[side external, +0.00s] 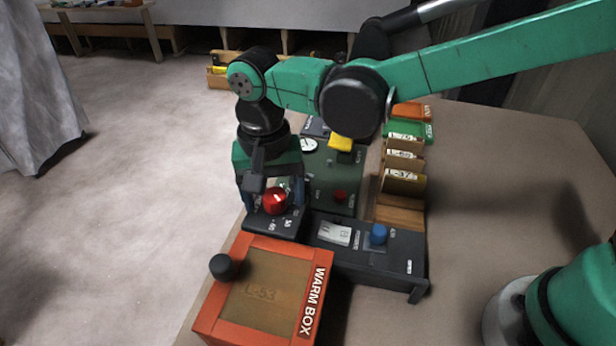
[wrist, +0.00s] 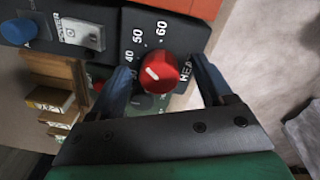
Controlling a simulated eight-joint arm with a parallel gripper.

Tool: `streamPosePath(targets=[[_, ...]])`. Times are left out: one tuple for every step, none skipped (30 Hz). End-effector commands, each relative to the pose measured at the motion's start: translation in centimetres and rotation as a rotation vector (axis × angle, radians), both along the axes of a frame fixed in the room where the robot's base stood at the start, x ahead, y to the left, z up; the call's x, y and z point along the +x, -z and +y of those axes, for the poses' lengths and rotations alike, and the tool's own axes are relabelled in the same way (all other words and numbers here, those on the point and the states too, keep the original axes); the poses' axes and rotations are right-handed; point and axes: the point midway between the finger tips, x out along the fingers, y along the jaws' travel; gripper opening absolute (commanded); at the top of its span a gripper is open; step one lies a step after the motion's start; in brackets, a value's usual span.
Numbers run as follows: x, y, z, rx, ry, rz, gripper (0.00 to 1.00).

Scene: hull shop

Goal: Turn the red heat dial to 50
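The red heat dial (side external: 275,201) sits on a dark panel beside the warm box. In the wrist view the red dial (wrist: 158,72) carries a white mark on its left part, with 40, 50 and 60 printed around its upper left. The mark leans toward the upper left; I cannot tell exactly which number it meets. My gripper (side external: 270,188) is above the dial in the side view. In the wrist view my gripper (wrist: 161,74) is open, one finger on each side of the dial, with a visible gap on both sides.
The orange warm box (side external: 318,290) with a black knob (side external: 223,267) stands in front. A panel with a white switch (side external: 334,233) and a blue knob (side external: 379,233) lies to the right. Wooden card racks (side external: 400,215) stand behind it.

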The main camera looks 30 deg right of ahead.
Motion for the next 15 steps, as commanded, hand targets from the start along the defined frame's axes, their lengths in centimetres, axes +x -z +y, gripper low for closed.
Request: streamPosePath(targets=[[0.0, 0.0, 0.0, 0.0, 0.0, 0.0, 0.73], [0.0, 0.0, 0.0, 0.0, 0.0, 0.0, 0.73], [0.0, -0.1, 0.0, 0.0, 0.0, 0.0, 0.73], [0.0, -0.2, 0.0, 0.0, 0.0, 0.0, 0.73], [0.0, -0.4, 0.0, 0.0, 0.0, 0.0, 0.73], [0.0, -0.8, 0.0, 0.0, 0.0, 0.0, 0.73], [0.0, -1.2, 0.0, 0.0, 0.0, 0.0, 0.73], [0.0, -1.6, 0.0, 0.0, 0.0, 0.0, 0.73], [0.0, -2.2, 0.0, 0.0, 0.0, 0.0, 0.73], [0.0, -2.6, 0.0, 0.0, 0.0, 0.0, 0.73], [0.0, -3.1, 0.0, 0.0, 0.0, 0.0, 0.73], [0.0, -3.6, 0.1, 0.0, 0.0, 0.0, 0.73], [0.0, -4.0, 0.1, 0.0, 0.0, 0.0, 0.73], [0.1, -4.3, 0.1, 0.0, 0.0, 0.0, 0.73], [0.0, -4.7, 0.1, 0.0, 0.0, 0.0, 0.73]])
